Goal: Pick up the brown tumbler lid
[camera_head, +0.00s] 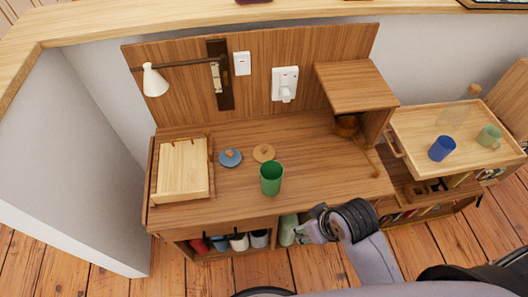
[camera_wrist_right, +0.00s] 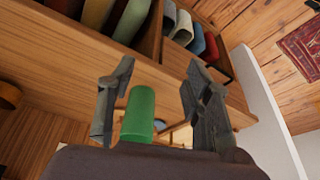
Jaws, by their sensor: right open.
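The brown tumbler lid (camera_head: 263,153) is a small round disc with a knob, lying flat on the wooden desk (camera_head: 310,165). A blue lid (camera_head: 230,158) lies to its left. A green tumbler (camera_head: 271,180) stands upright just in front of the brown lid. My right gripper (camera_head: 311,228) is at the desk's front edge, to the front right of the tumbler and apart from the lid. In the right wrist view my right gripper (camera_wrist_right: 158,78) is open, with the green tumbler (camera_wrist_right: 138,115) showing beyond and between its fingers. I cannot make out the brown lid there. My left gripper is not in view.
A light wooden box (camera_head: 183,170) sits on the desk's left side. A raised wooden shelf (camera_head: 356,87) stands at the back right. A tray (camera_head: 410,118) with a blue cup (camera_head: 441,148) is further right. Several items fill the cubbies below the desktop. The desk's right middle is clear.

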